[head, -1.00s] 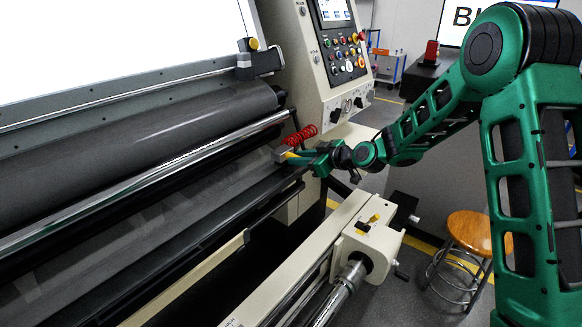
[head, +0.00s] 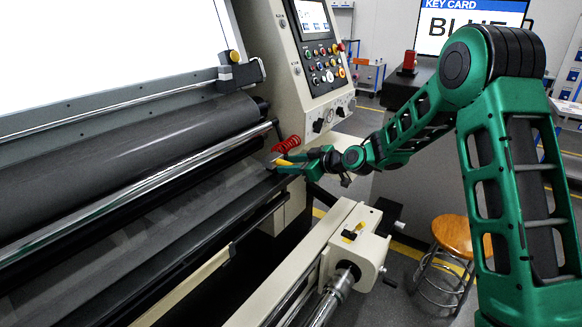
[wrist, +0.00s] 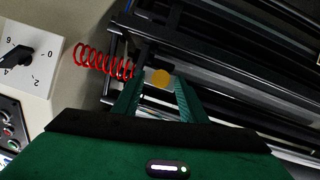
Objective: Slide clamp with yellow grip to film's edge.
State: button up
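A small clamp with a yellow grip (head: 285,162) sits at the right end of the dark rail on the machine front. The wrist view shows the grip as a round yellow spot (wrist: 161,77) between my fingertips. My gripper (head: 283,164) is at the grip, with one finger on each side. In the wrist view (wrist: 159,80) the fingers stand apart, with gaps beside the yellow. Contact cannot be made out. The clamp's body is mostly hidden by my fingers. A grey sheet, perhaps the film (head: 130,232), lies left of the clamp; its edge is unclear.
A red coiled cord (wrist: 100,60) hangs beside my gripper. A second block with a yellow knob (head: 238,72) is on the upper rail. The control panel (head: 320,55) stands behind. A cream roller mount (head: 355,240) and a stool (head: 465,236) are at lower right.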

jog(key=v, duration=1)
jog(key=shift+d, duration=0.25)
jog(key=shift+s, duration=0.1)
jog(key=s+d+f+m+g+h, duration=0.1)
jog(key=s+d+m+g+h, duration=0.6)
jog(key=s+d, duration=1.6)
jog(key=s+d+m+h, duration=0.1)
jog(key=s+d+m, duration=0.1)
jog(key=s, duration=0.6)
jog(key=s+d+m+g+h, duration=0.1)
jog(key=s+d+m, duration=0.1)
jog(key=s+m, duration=0.3)
jog(key=s+d+m+g, duration=0.1)
jog(key=s+m, duration=0.3)
jog(key=s, duration=0.7)
jog(key=shift+s+d+h, duration=0.2)
jog(key=shift+d+h, duration=0.2)
jog(key=shift+d, duration=0.25)
